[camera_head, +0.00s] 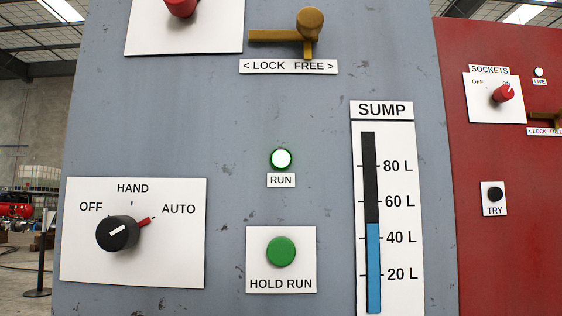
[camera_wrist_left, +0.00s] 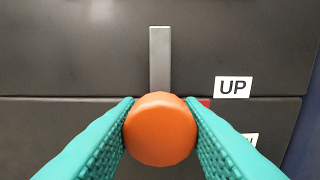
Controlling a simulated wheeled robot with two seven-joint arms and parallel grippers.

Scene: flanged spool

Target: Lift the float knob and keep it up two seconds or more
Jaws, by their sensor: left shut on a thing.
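The float knob (camera_wrist_left: 160,130) is a round orange knob in the left wrist view, low in the middle. My left gripper (camera_wrist_left: 160,126) has its two teal fingers pressed against the knob's left and right sides. A grey upright bar (camera_wrist_left: 160,58) shows above the knob on a dark panel. A white UP label (camera_wrist_left: 233,87) is to the right of the bar, and a second label below it is mostly hidden by the right finger. The knob and both grippers are outside the head view.
In the head view, a grey panel carries a lit RUN lamp (camera_head: 281,159), a green HOLD RUN button (camera_head: 281,252), a selector pointing toward AUTO (camera_head: 118,233) and a SUMP gauge (camera_head: 373,220) blue to nearly 50 L. A red panel (camera_head: 520,240) stands at right.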

